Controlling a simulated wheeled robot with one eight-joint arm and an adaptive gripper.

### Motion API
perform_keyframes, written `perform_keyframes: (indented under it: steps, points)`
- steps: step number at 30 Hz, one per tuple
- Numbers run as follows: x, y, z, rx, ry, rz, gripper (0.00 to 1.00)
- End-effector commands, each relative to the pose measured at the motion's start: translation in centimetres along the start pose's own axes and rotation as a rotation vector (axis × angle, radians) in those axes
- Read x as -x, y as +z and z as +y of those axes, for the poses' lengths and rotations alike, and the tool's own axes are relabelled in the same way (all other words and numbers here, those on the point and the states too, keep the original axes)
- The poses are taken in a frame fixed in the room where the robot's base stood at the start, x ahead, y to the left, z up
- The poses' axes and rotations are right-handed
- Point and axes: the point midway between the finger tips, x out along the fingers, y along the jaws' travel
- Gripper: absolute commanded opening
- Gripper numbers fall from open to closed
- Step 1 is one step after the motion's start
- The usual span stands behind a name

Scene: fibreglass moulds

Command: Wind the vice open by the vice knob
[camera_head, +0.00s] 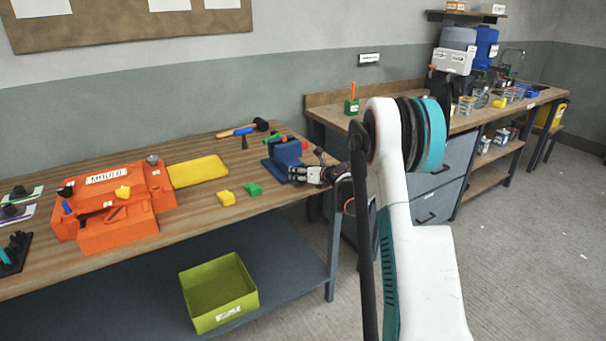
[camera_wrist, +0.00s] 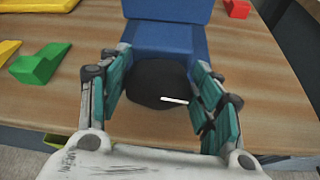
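The blue vice (camera_head: 286,152) stands on the right end of the wooden bench. In the wrist view the vice body (camera_wrist: 168,40) is straight ahead, with its round black vice knob (camera_wrist: 158,82) facing me. A short white mark shows on the knob, pointing right and lying almost level. My gripper (camera_head: 300,174) is at the front of the vice. In the wrist view its teal-padded fingers (camera_wrist: 162,85) lie on the left and right sides of the knob and look shut on it. The pads hide the knob's side edges; the head view hides most of the knob behind my gripper.
A green block (camera_head: 253,189) and a yellow block (camera_head: 226,198) lie left of the vice. A red block (camera_wrist: 237,8) lies beyond it. The bench edge is close below my gripper.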

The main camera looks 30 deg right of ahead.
Motion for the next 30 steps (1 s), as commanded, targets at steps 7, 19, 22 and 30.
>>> perform_keyframes:
  steps: [7, 19, 22, 30]
  points:
    - [0.01, 0.01, 0.04, 0.012, -0.005, 0.0, 0.31]
    - [-0.02, -0.08, 0.45, 0.38, -0.158, -0.001, 0.31]
    - [-0.02, -0.09, 0.43, 0.391, -0.162, 0.0, 0.31]
    - [-0.02, -0.09, 0.41, 0.388, -0.161, 0.0, 0.73]
